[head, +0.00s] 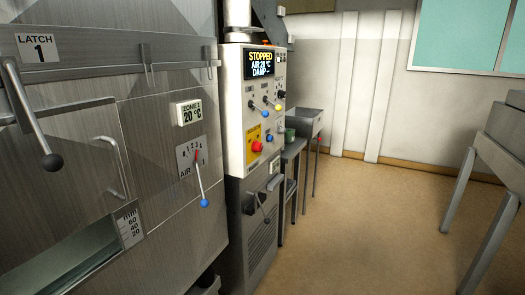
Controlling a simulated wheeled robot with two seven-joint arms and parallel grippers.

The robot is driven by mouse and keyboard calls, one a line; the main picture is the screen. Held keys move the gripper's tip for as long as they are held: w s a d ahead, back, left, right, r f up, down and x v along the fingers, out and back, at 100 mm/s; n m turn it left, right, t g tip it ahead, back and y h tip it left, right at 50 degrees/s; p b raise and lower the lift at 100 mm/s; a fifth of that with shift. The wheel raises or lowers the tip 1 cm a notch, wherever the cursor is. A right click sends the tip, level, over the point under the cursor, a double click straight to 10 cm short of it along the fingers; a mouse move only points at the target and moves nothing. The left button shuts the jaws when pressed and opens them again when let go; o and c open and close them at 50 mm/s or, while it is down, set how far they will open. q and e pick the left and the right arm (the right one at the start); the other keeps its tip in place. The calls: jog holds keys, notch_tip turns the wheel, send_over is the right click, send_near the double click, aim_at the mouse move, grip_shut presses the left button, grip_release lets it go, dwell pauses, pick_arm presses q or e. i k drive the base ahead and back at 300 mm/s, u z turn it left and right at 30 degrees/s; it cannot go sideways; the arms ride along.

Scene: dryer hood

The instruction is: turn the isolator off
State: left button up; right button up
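A control cabinet (236,105) stands just right of the steel dryer hood. Its display (258,64) reads STOPPED, AIR 20 °C, DAMP. A red knob (257,147) sits on a yellow plate on the cabinet's lower front. Below, the grey lower cabinet (233,222) carries a dark lever-like handle (264,205) and a small pale label (274,167). Which of these is the isolator I cannot tell, as the lettering is too small to read. Neither of my grippers is in view.
The hood front has a black-knobbed LATCH 1 lever (34,120), a blue-knobbed AIR lever (201,185) and a bar handle (115,165). Small steel stands (300,125) stand beyond the cabinet. A steel table (495,150) is at right. The floor (365,220) between is clear.

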aim_at(257, 147)
jog(key=z, duration=1.35)
jog(key=i, duration=4.35)
jog(key=u, duration=2.75)
jog(key=k, duration=0.25)
jog(key=z, duration=0.05)
